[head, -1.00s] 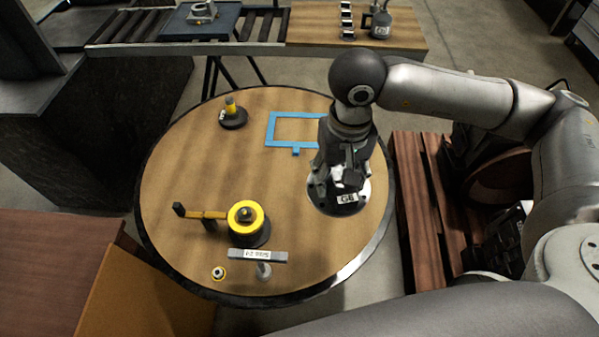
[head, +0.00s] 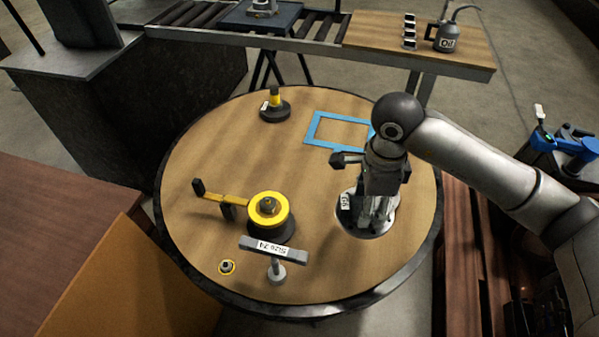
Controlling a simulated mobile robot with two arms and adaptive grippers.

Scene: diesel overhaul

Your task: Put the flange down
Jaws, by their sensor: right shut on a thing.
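My right gripper (head: 372,208) points down at the right part of the round wooden table (head: 205,165). It is shut on the flange (head: 376,233), a flat round metal disc with a white label on its left side. The gripper hides the flange's middle. The flange is level and at or just above the tabletop; I cannot tell if it touches. A blue rectangular outline (head: 313,127) is marked on the table behind the gripper and is partly hidden by my wrist. My left gripper is not in view.
A yellow-topped round part (head: 268,210) with a yellow lever tool (head: 222,198) stands left of the flange. A labelled grey T-shaped piece (head: 273,251) and a small ringed part (head: 227,267) are in front. A dark-based yellow piece (head: 274,104) stands behind.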

